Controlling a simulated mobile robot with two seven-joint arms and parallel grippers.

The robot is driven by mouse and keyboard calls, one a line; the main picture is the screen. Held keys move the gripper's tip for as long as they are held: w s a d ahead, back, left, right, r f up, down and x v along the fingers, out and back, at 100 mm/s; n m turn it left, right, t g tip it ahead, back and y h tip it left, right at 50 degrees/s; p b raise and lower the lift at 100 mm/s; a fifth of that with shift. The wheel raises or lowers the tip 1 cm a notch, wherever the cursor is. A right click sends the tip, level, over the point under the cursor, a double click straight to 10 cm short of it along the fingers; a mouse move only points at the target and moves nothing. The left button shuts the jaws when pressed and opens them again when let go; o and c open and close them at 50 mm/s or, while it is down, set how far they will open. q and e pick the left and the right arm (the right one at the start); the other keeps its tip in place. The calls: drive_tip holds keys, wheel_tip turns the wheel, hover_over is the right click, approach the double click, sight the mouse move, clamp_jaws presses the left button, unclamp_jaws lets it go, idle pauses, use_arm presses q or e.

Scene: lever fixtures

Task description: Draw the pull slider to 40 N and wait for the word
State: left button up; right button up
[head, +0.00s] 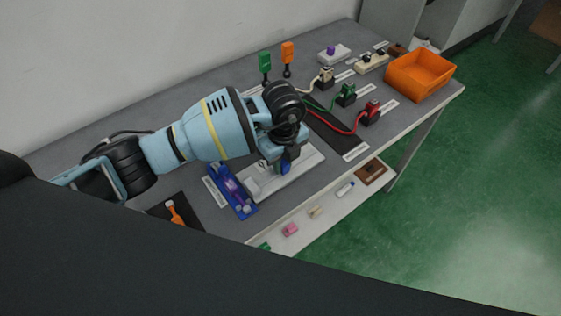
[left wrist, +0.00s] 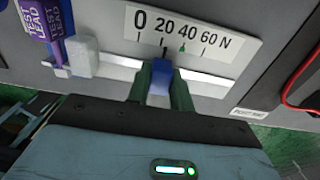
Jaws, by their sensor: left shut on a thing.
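The pull slider is a white plate (head: 305,160) on the bench, and its scale (left wrist: 222,45) reads 0, 20, 40, 60 N in the left wrist view. A green triangle (left wrist: 182,48) marks 40. A dark pointer (left wrist: 163,43) stands at about the 20 mark, left of the triangle. My left gripper (head: 286,163) is shut on the slider's blue handle (left wrist: 160,76), which sits between its fingers (left wrist: 162,90). The handle is partly hidden by the gripper in the head view. My right gripper is not in view.
A blue fixture (head: 243,206) with a purple test lead (left wrist: 62,35) lies just left of the plate. Plugs with green (head: 345,95) and red (head: 369,113) cables stand to the right. An orange bin (head: 420,75) is at the far right end. A lower shelf holds small items.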

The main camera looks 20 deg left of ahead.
sight(283, 161)
use_arm(q)
drive_tip(key=o, duration=0.8)
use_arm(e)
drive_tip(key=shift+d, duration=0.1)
use_arm(q)
drive_tip(key=shift+o, duration=0.2)
drive_tip(key=shift+r, duration=0.1)
wheel_tip(283, 161, up, 7)
drive_tip(key=shift+f+p, duration=0.15)
drive_tip(key=shift+p, duration=0.15)
drive_tip(key=shift+r, duration=0.45)
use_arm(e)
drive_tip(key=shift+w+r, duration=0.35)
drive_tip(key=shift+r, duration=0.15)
